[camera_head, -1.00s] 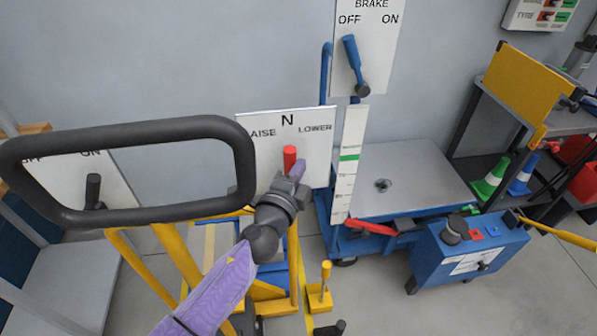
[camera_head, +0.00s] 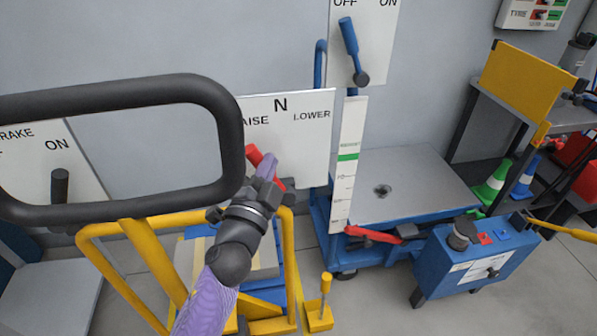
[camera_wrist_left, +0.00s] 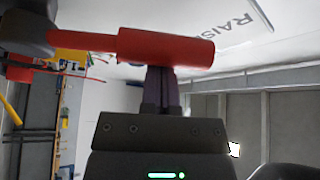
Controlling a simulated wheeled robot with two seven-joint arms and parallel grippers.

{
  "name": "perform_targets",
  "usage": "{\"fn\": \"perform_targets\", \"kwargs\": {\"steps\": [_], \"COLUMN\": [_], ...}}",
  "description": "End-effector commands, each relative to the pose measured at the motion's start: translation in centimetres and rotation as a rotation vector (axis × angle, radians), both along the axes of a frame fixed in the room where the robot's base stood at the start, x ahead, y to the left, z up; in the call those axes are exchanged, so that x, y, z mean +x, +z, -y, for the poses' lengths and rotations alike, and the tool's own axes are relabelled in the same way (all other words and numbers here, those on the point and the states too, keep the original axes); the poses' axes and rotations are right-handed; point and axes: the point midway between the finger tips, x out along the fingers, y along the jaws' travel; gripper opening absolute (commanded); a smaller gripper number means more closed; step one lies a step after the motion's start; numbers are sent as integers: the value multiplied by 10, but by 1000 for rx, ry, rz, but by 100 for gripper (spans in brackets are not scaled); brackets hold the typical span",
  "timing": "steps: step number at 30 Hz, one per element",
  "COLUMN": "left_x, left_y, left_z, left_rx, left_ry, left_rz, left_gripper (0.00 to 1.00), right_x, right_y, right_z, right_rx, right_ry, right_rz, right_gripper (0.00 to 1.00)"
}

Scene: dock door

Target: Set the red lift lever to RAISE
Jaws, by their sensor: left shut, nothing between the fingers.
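The red lift lever (camera_head: 254,154) is on a white panel (camera_head: 312,150) marked RAISE, N and LOWER. It tilts up and to the left, toward the RAISE side, whose first letter is hidden behind a black frame. My left gripper (camera_head: 267,166) is shut and empty, its purple fingers at the lever's right side. My gripper hides part of the lever's shaft. In the left wrist view, the red handle (camera_wrist_left: 165,48) lies across the closed fingertips (camera_wrist_left: 161,72), touching or very near them. My right gripper is out of view.
A black-rimmed frame (camera_head: 232,130) stands at the left, close to my left arm. Yellow rails (camera_head: 289,245) stand below the panel. A lift table (camera_head: 420,185) and a blue control box (camera_head: 460,268) are at the right.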

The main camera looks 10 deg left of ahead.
Motion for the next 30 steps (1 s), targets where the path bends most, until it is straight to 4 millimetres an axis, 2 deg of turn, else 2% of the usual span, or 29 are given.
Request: {"fn": "perform_targets", "kwargs": {"steps": [3, 10, 16, 30], "left_x": [-2, -4, -4, -3], "left_y": [-6, -6, -4, 1], "left_z": [-4, -9, -10, -11], "left_rx": [-48, -103, -114, -112], "left_ry": [0, 0, -1, 0], "left_rz": [18, 41, 47, 49], "left_gripper": [0, 0, 0, 0], "right_x": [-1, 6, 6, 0], "right_y": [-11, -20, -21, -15], "right_z": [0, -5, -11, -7], "right_rx": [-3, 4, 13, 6], "right_ry": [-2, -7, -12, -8], "right_rz": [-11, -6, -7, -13], "right_gripper": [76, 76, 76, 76]}}
